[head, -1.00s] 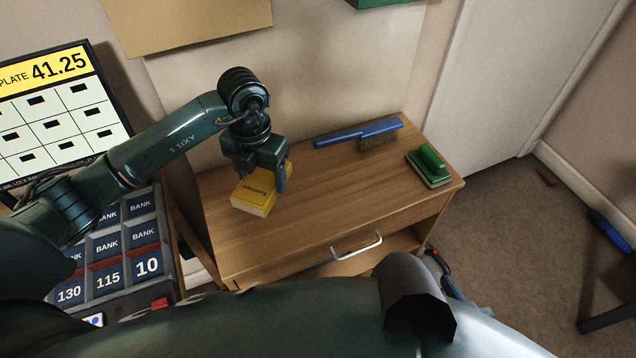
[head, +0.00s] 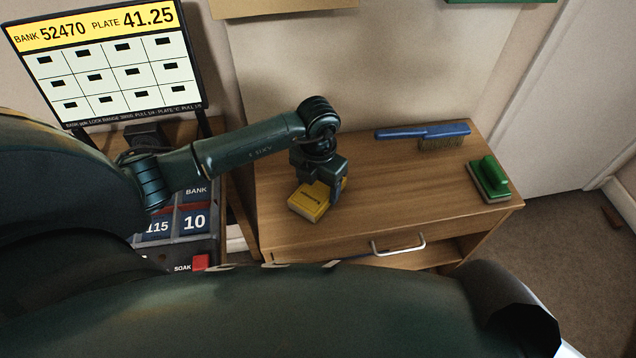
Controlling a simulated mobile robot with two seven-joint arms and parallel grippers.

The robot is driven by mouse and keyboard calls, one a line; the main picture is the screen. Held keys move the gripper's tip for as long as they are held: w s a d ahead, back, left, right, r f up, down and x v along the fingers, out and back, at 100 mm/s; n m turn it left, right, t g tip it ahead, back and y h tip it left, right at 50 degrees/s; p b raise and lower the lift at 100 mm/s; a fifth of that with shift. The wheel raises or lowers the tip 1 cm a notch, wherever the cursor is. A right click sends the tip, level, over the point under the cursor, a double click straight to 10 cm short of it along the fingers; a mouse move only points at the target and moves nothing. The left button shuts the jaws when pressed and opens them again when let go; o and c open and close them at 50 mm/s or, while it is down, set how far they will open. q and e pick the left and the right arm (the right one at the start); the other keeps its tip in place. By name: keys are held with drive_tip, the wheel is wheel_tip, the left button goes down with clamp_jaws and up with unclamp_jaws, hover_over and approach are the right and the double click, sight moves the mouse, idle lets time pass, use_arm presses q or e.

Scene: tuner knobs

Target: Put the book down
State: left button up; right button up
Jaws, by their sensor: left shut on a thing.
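The yellow book (head: 308,204) is at the left part of the wooden cabinet's top (head: 400,190). My left gripper (head: 327,192) points down over the cabinet and is shut on the book. The gripper's fingers hide the book's right end. I cannot tell whether the book's underside touches the wood. My right gripper is not in view.
A blue-handled brush (head: 424,133) lies at the cabinet's back. A green block eraser (head: 489,179) sits at its right end. The middle of the top is clear. A drawer handle (head: 398,247) is on the front. A display board (head: 105,65) stands at the left.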

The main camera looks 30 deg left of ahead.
use_arm(q)
drive_tip(key=o, duration=1.1)
drive_tip(key=shift+f, duration=0.1)
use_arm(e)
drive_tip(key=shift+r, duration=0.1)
use_arm(q)
drive_tip(key=shift+r, duration=0.35)
wheel_tip(320, 180, up, 12)
drive_tip(key=shift+f+p, duration=0.15)
drive_tip(key=shift+p, duration=0.45)
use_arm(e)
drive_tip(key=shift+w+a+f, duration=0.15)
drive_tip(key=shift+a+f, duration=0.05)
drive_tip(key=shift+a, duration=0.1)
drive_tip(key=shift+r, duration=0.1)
